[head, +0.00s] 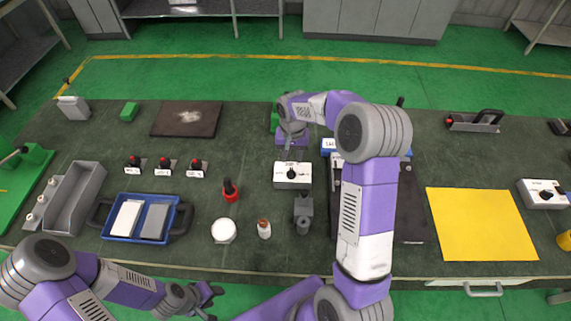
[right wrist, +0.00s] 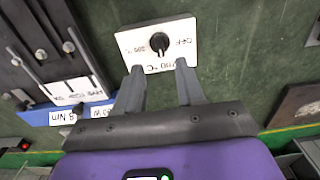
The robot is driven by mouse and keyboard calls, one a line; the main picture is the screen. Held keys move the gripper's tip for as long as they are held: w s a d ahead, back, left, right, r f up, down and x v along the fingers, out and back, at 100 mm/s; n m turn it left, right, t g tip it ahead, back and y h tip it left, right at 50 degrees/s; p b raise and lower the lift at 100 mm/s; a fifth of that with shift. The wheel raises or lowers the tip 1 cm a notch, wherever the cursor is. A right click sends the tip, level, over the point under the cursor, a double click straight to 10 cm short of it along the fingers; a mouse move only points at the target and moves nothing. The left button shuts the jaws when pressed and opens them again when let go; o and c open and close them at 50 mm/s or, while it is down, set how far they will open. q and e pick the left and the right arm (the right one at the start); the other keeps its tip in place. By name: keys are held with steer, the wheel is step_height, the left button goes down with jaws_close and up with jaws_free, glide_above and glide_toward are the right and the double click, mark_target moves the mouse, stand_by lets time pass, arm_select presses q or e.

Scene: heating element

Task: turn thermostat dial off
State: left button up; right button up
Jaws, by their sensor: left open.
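The thermostat (head: 292,176) is a white box with a black dial, lying on the dark green table near the middle. In the right wrist view its black dial (right wrist: 160,43) sits between an OFF label and temperature labels. I cannot tell clearly which label the dial's pointer faces. My right gripper (head: 291,146) is beyond the box in the head view, pointing down. In the right wrist view its two fingers (right wrist: 160,72) are apart, with the tips at the box's near edge and nothing between them. My left gripper (head: 205,302) is open and empty in front of the table.
A grey clamp block (head: 303,213), a small bottle (head: 264,229) and a red-based dropper (head: 230,191) stand close to the thermostat. A blue tray (head: 185,215) lies left. Another white dial box (head: 541,194) is far right, beyond a yellow sheet (head: 482,223).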

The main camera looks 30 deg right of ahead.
mark_target(291, 171)
step_height(291, 171, down, 7)
steer(key=shift+f, duration=0.15)
stand_by(0.4)
jaws_close()
